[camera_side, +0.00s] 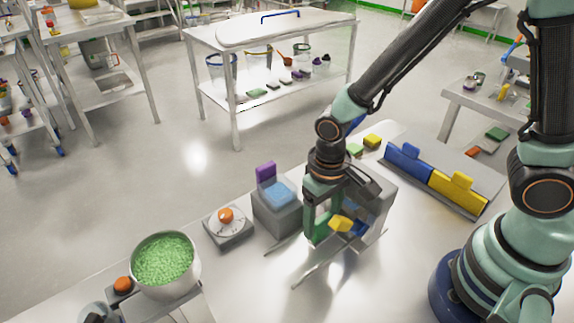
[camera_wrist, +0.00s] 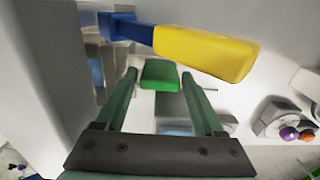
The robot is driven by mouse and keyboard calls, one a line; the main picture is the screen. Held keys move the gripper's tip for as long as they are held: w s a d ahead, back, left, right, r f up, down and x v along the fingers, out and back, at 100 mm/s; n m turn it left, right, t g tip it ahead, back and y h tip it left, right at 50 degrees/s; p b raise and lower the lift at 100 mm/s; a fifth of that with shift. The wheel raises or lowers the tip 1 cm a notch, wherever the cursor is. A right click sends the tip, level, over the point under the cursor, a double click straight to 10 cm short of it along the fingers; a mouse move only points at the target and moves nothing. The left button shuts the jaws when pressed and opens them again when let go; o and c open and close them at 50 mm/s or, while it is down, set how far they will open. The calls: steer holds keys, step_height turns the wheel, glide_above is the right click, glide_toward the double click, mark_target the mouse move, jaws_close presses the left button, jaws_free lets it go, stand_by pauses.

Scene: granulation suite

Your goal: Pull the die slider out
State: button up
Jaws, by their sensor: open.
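A grey machine (camera_side: 378,195) stands on the bench beneath my wrist. A yellow handle (camera_side: 341,223) on a blue shaft sticks out of it; in the wrist view this handle (camera_wrist: 207,52) lies across the top. A small green block (camera_wrist: 160,74) shows between or just beyond my fingertips, with pale surfaces around it. I cannot tell for certain which part is the die slider. My gripper (camera_wrist: 158,78) is open, a finger on either side of the green block, with no clear contact. In the side view my gripper (camera_side: 318,228) points down at the machine's front, partly hiding it.
Left of the machine are a grey box with a light blue top (camera_side: 279,194), a dial with an orange knob (camera_side: 226,214) and a bowl of green granules (camera_side: 165,258). A grey rack with blue (camera_side: 408,163) and yellow (camera_side: 458,190) blocks stands right. The bench front is mostly clear.

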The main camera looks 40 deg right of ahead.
jaws_close()
steer(key=a, duration=1.2)
steer(key=shift+a+r, duration=0.1)
steer(key=shift+a, duration=0.3)
jaws_free()
steer(key=shift+d, duration=0.15)
step_height(320, 180, up, 12)
